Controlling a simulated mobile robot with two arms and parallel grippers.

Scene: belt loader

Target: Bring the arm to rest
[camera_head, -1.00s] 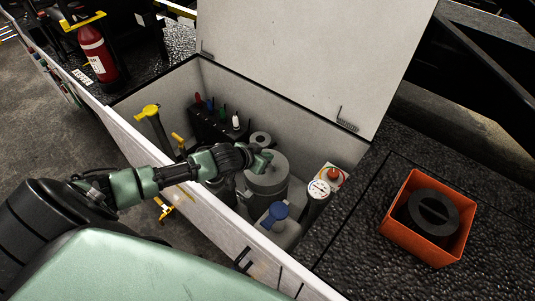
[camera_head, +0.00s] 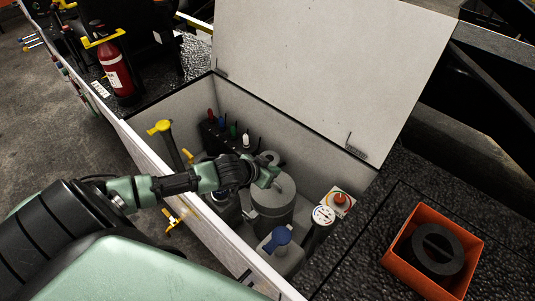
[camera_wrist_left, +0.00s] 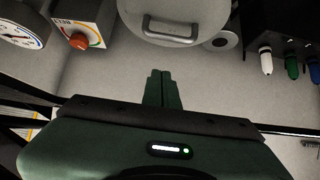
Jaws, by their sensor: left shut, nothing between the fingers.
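My left arm comes in from the left in the head view and reaches over the near wall of an open white compartment (camera_head: 180,190). My left gripper (camera_head: 277,181) is shut and empty above a grey lidded canister (camera_head: 272,205). In the left wrist view the closed green fingers (camera_wrist_left: 160,90) point towards the canister's lid with its grey handle (camera_wrist_left: 172,30). The fingers appear apart from the handle. My right gripper is not in view.
The compartment holds a blue-capped jug (camera_head: 280,240), a gauge (camera_head: 323,216), a red knob (camera_head: 340,198), and a rack of coloured handles (camera_head: 225,135). The raised lid (camera_head: 330,70) stands behind. An orange bin (camera_head: 435,250) holds a black round part. A red extinguisher (camera_head: 117,73) stands at upper left.

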